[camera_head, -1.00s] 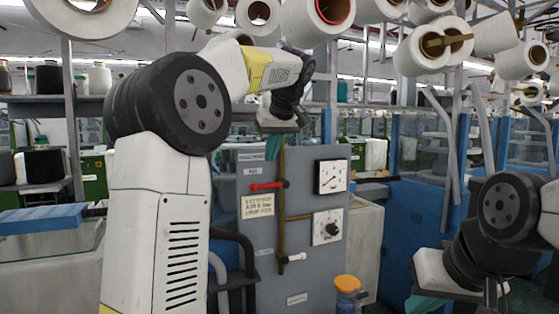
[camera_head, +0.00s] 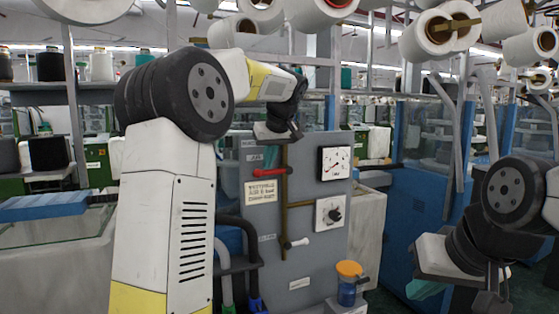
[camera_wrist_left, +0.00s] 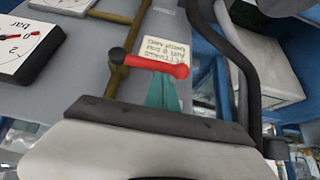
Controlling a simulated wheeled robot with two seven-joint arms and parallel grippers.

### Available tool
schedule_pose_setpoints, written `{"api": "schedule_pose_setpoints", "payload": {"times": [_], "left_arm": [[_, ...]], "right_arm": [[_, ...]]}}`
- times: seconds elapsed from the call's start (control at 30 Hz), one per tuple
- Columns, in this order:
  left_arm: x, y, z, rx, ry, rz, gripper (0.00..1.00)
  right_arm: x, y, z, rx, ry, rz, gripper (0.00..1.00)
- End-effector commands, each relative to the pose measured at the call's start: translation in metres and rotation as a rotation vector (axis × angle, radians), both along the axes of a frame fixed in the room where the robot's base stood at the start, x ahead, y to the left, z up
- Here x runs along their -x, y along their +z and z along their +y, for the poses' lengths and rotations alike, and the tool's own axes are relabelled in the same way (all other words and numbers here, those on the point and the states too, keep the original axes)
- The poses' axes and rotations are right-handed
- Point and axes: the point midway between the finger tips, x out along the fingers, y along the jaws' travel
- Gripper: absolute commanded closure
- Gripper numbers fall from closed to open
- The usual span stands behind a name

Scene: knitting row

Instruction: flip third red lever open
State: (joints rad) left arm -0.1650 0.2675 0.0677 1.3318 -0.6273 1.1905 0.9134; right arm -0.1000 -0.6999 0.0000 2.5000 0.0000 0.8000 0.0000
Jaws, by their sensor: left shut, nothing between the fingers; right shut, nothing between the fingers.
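The red lever (camera_head: 270,172) lies about level on the grey panel (camera_head: 300,268). Its black pivot end is at the right, on a vertical brown pipe, and its red knob is at the left. In the left wrist view the red lever (camera_wrist_left: 150,63) crosses just beyond my left gripper's teal fingertips (camera_wrist_left: 162,92). My left gripper (camera_head: 270,156) is shut and empty, just above the lever in the head view; I cannot tell whether it touches. My right gripper (camera_head: 426,289) is shut and empty at lower right, away from the panel. Only one red lever shows.
A white-handled lever (camera_head: 297,243) sits lower on the panel. A pressure gauge (camera_head: 335,163) and a dial (camera_head: 330,214) are right of the pipe. A label (camera_head: 263,191) is below the lever. A jar with an orange lid (camera_head: 348,285) stands in front. Black hoses run left of the panel.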

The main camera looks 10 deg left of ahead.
Motion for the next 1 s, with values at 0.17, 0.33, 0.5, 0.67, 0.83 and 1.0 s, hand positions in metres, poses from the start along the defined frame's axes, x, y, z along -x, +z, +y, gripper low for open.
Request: {"api": "schedule_pose_setpoints", "payload": {"times": [0.17, 0.33, 0.5, 0.67, 0.83, 1.0], "left_arm": [[0.001, -0.003, 0.002, 0.028, 0.002, -0.017, 1.0], [0.004, -0.009, 0.006, 0.096, 0.003, -0.064, 1.0], [0.007, -0.019, 0.01, 0.208, 0.005, -0.139, 1.0], [0.008, -0.032, 0.012, 0.333, 0.008, -0.222, 1.0], [0.008, -0.043, 0.012, 0.45, 0.008, -0.304, 1.0], [0.007, -0.052, 0.012, 0.541, 0.007, -0.366, 1.0]], "right_arm": [[0.0, 0.0, 0.0, 0.0, 0.0, 0.0, 1.0], [0.0, 0.0, 0.0, 0.0, 0.0, 0.0, 1.0], [0.0, 0.0, 0.0, 0.0, 0.0, 0.0, 1.0], [0.0, 0.0, 0.0, 0.0, 0.0, 0.0, 1.0], [0.0, 0.0, 0.0, 0.0, 0.0, 0.0, 1.0], [0.0, 0.0, 0.0, 0.0, 0.0, 0.0, 1.0]]}}
